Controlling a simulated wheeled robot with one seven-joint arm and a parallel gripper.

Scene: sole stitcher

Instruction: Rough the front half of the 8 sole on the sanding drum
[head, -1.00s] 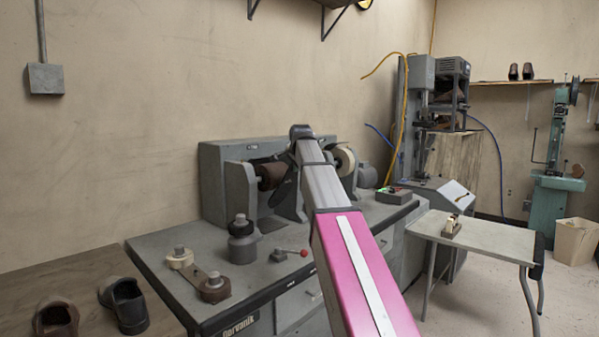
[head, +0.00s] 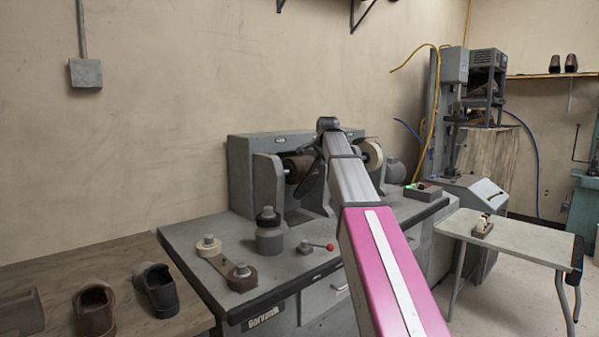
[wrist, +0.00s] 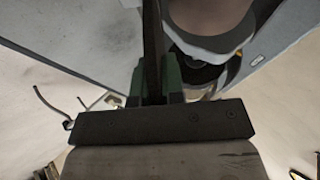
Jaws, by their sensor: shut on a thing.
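In the wrist view my gripper (wrist: 155,82) has green fingers, shut on a thin dark piece seen edge-on, which I take to be the sole (wrist: 152,40). It extends up and away from the fingers. No number can be read on it. A broad brown drum (wrist: 208,14) is just right of the sole; whether they touch I cannot tell. In the head view the brown sanding drum (head: 297,166) sits on the grey machine, left of my arm's far end.
A cream wheel (head: 371,155) is right of my arm on the same machine. Shoes (head: 94,308) stand on the wooden table at left. A small table (head: 520,240) stands at right.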

